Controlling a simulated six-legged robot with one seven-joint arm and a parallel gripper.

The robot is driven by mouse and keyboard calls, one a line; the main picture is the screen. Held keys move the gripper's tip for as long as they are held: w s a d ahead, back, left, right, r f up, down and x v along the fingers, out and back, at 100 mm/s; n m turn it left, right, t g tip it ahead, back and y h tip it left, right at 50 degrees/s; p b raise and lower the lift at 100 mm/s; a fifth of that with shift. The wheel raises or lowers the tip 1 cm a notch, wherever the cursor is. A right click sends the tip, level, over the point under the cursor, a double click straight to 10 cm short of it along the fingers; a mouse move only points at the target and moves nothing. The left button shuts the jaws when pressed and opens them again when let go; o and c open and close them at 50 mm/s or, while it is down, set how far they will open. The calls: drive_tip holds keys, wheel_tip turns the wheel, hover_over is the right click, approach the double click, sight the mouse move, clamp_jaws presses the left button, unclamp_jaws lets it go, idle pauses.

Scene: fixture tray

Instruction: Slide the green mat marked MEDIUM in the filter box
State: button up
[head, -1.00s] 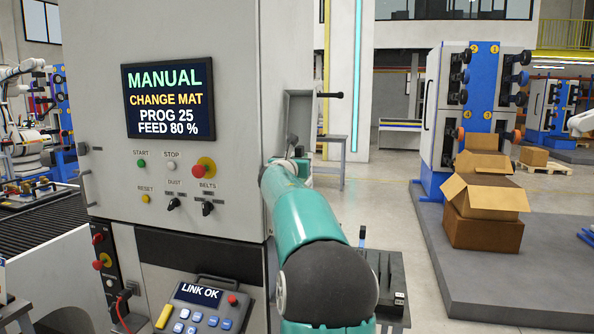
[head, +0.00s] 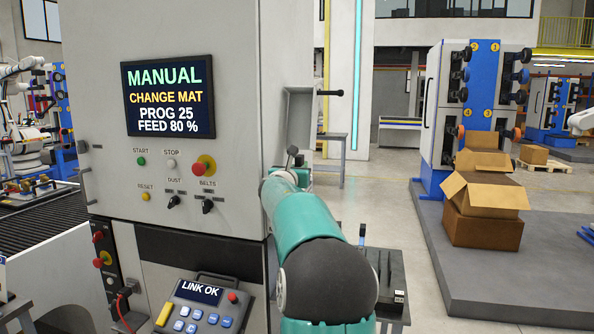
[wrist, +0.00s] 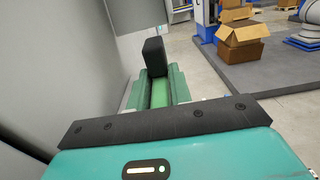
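In the wrist view my gripper (wrist: 154,58) shows as a dark block beyond my teal housing, close to the grey machine wall. Whether its fingers are parted or closed on something does not show. A brighter green strip lies just below the dark block; I cannot tell if it is a mat or part of my gripper. In the head view my teal arm reaches along the right side of the machine, and its end is mostly hidden. No mat marked MEDIUM can be read in either view. I cannot make out the filter box for sure.
The grey machine (head: 190,40) has a screen (head: 168,99) reading MANUAL, CHANGE MAT. An open grey panel with a black handle (head: 330,93) juts from its right side. A dark rack (head: 393,300) stands low behind my arm. Cardboard boxes (head: 484,215) sit on a platform farther right.

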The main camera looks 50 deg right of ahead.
drive_tip(key=o, duration=0.3)
drive_tip(key=shift+f, duration=0.3)
drive_tip(key=shift+o, duration=0.2)
drive_tip(key=shift+r, duration=0.65)
drive_tip(key=v, duration=1.2)
drive_tip(key=shift+r, duration=0.1)
